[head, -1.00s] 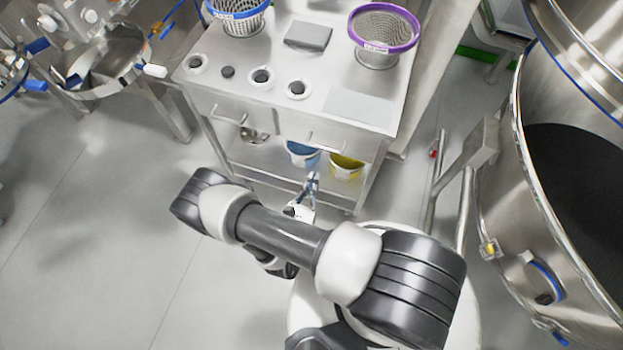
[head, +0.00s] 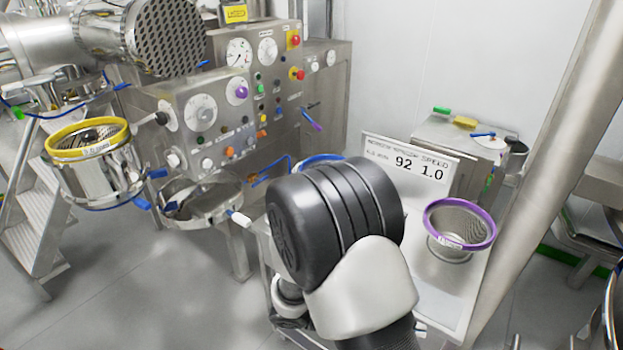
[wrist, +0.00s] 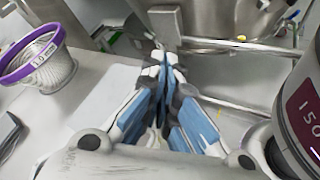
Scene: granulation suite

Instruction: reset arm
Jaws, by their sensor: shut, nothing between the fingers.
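My gripper (wrist: 165,68) shows in the wrist view with its blue-padded fingers shut and nothing between them. It is over or near the right part of the steel cart top (wrist: 98,100); its height above the top is hard to tell. In the head view my raised arm fills the lower middle and the gripper is hidden. The purple-rimmed sieve basket (head: 461,226) stands on the cart to the right of my arm. It also shows at the upper left of the wrist view (wrist: 38,62).
A control panel (head: 215,112) with gauges and knobs stands behind. A yellow-rimmed sieve (head: 92,165) is at left. A steel post (head: 535,165) rises at right. Floor (head: 150,300) at lower left is clear.

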